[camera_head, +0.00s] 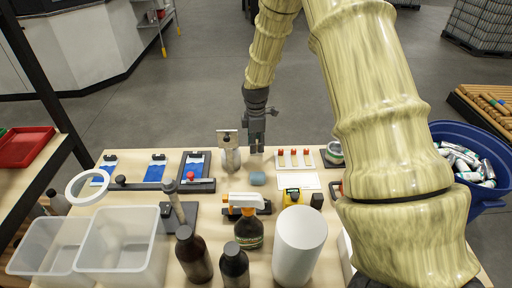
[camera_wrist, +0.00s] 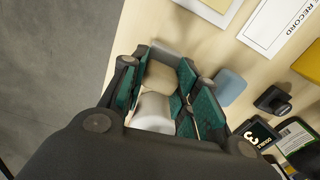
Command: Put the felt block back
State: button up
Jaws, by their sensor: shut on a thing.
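My gripper (camera_head: 256,147) hangs over the far middle edge of the workbench, pointing down. In the wrist view my gripper (camera_wrist: 160,90) has its green-padded fingers around a tan block with a grey strip along its top side (camera_wrist: 160,76). I take this to be the felt block, though the fingers partly cover it. A pale rounded shape (camera_wrist: 153,112) shows beside it between the fingers; I cannot tell what it is. A small blue-grey block (camera_head: 258,178) lies on the bench just nearer than the gripper, and it also shows in the wrist view (camera_wrist: 230,88), apart from the fingers.
A pale bottle-like thing (camera_head: 230,158) stands close left of my gripper. A white rack with red-topped pieces (camera_head: 295,160) is to its right. A white cylinder (camera_head: 299,245), dark bottles (camera_head: 193,258) and clear bins (camera_head: 120,245) stand nearer. A blue bin of cans (camera_head: 490,200) is at right.

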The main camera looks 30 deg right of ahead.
jog(key=shift+f+p, duration=0.55)
jog(key=shift+f, duration=0.75)
jog(key=shift+f, duration=0.15)
jog(key=o, duration=1)
jog(key=shift+r, duration=0.25)
jog(key=shift+r+b, duration=2.15)
jog(key=shift+r, duration=3.75)
